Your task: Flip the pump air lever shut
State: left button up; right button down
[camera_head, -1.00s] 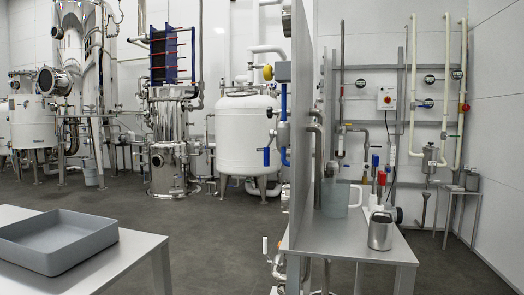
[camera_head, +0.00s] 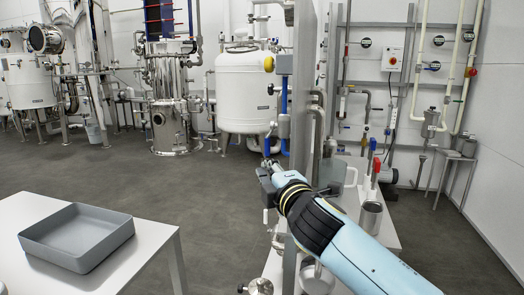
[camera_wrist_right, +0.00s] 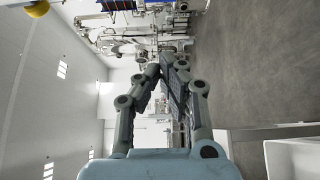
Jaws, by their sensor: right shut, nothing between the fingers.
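My right gripper (camera_head: 266,165) is raised at the picture's middle, beside the edge of the grey upright panel. Its fingers are shut with nothing between them; they also show in the right wrist view (camera_wrist_right: 160,70). A small blue handle (camera_head: 267,146) shows just above the fingertips, by the pipework in front of the white tank; I cannot tell whether they touch. A red-handled (camera_head: 376,167) and a blue-handled (camera_head: 372,145) piece stand on the bench behind my arm. I cannot tell which handle is the pump air lever. My left gripper is not in view.
The grey panel (camera_head: 303,90) stands close to my right arm. The white tank (camera_head: 243,100) is behind the gripper. A grey tray (camera_head: 78,212) lies on the white table (camera_head: 150,245) at left. Open floor (camera_head: 215,200) lies between table and panel.

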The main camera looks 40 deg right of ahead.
aim_at(269, 139)
jog(key=d+x, duration=0.2)
jog(key=x, duration=1.1)
jog(key=shift+s+d+f, duration=0.15)
jog(key=shift+s+d, duration=0.15)
jog(key=shift+s, duration=0.15)
jog(key=w+d+f+n+t+b, duration=0.1)
jog(key=b, duration=0.6)
jog(key=shift+w+d, duration=0.1)
jog(key=shift+d, duration=0.1)
